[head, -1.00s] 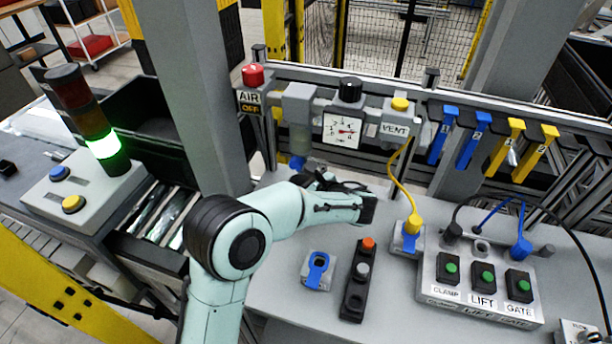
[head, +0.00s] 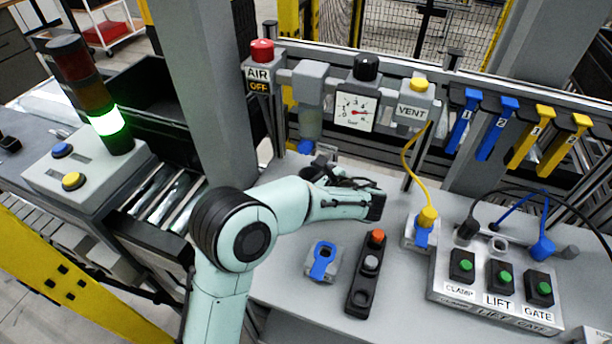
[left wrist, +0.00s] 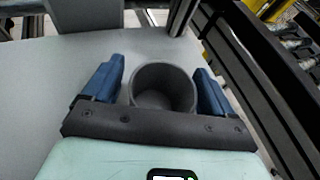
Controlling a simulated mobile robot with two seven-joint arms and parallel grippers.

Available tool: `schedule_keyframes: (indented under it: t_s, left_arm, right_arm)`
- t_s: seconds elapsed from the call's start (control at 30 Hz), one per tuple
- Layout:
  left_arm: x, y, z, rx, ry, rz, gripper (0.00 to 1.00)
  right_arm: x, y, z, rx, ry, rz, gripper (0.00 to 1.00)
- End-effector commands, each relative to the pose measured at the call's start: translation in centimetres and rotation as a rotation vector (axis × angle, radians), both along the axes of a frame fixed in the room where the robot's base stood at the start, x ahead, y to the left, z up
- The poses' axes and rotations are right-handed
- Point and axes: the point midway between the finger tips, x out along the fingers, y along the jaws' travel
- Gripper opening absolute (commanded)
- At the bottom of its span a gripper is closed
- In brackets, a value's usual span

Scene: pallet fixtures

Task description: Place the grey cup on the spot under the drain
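The grey cup (left wrist: 163,90) stands upright on the grey bench in the left wrist view, its open mouth facing up. My left gripper (left wrist: 158,72) has one blue finger on each side of it, with a narrow gap visible on the left side. In the head view the hand (head: 368,205) is low over the bench; its fingers and the cup are hidden. The drain appears to be the blue end (head: 306,147) under the filter bowl (head: 310,124), behind my arm. The spot under it is largely hidden. My right gripper is out of view.
The AIR unit (head: 262,75), gauge (head: 354,112) and VENT block (head: 411,110) line the back rail. A black button strip (head: 366,275), a blue-latched block (head: 322,262) and the CLAMP, LIFT, GATE box (head: 495,290) stand on the bench.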

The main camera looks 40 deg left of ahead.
Motion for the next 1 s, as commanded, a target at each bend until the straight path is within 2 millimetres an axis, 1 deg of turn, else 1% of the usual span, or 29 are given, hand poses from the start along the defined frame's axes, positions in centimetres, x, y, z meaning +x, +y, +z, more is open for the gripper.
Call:
schedule_keyframes:
  t_s: [0.27, 0.37, 0.47, 0.53, 0.8, 0.9, 1.0]
  left_arm:
    - [0.0, 0.0, 0.0, 0.000, 0.000, 0.000, 0.91]
    - [0.0, -0.2, 0.3, -0.001, -0.001, -0.001, 0.91]
    - [-0.2, -1.3, 0.8, -0.002, -0.001, -0.003, 0.91]
    - [-0.4, -2.5, 1.3, -0.001, -0.002, -0.005, 0.91]
    - [-1.5, -7.8, 3.5, -0.001, -0.002, -0.005, 0.91]
    - [-1.8, -9.3, 4.1, -0.001, 0.000, -0.003, 0.91]
    - [-2.0, -10.3, 4.6, -0.001, -0.002, -0.002, 0.91]
  right_arm:
    - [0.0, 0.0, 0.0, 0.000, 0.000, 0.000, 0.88]
    - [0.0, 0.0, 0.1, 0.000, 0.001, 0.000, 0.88]
    - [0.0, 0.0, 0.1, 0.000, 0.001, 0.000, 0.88]
    - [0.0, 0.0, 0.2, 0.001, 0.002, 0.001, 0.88]
    - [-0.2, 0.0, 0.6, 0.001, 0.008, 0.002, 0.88]
    - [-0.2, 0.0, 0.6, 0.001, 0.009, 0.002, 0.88]
    - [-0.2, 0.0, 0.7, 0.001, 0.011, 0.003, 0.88]
